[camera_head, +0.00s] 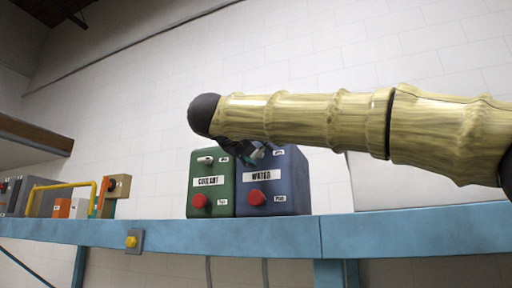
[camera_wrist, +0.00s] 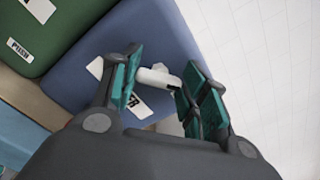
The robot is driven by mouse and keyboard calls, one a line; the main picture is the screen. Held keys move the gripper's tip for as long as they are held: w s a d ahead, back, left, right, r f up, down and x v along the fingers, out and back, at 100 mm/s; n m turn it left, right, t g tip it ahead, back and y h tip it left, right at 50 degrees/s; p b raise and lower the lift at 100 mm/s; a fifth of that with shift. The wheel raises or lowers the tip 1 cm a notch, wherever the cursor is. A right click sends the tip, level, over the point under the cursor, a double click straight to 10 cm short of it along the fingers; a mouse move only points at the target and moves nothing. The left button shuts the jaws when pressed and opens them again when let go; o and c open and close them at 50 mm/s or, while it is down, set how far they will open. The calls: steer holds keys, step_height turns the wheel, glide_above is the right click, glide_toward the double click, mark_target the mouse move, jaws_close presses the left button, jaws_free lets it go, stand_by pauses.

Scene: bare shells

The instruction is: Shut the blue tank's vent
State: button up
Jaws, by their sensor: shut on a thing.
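The blue tank (camera_head: 289,182), labelled WATER, stands on a light blue bench, with a red knob (camera_head: 257,197) low on its front. It also shows in the wrist view (camera_wrist: 163,35). Its white vent handle (camera_wrist: 158,76) sticks out from the front between my fingers. My gripper (camera_wrist: 165,82) is shut on the vent handle, with teal pads on both sides of it. In the head view my gripper (camera_head: 258,152) is at the tank's upper front, and my arm hides part of the tank's top. The handle is mostly hidden there.
A green tank (camera_head: 226,182) labelled COOLANT stands close on the left, with its own white handle (camera_head: 205,160) and red knob (camera_head: 199,201). Farther left on the bench (camera_head: 270,232) are a yellow rail (camera_head: 66,185) and several boxes. A yellow button (camera_head: 131,241) is on the bench front.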

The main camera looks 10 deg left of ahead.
steer(key=shift+a+n+p, duration=0.1)
steer(key=shift+n+p, duration=2.8)
steer(key=shift+n, duration=2.1)
steer(key=shift+f, duration=0.1)
steer(key=o, duration=1)
steer(key=shift+o, duration=0.2)
steer(key=s+a, duration=0.2)
steer(key=s, duration=1)
steer(key=shift+a, duration=0.15)
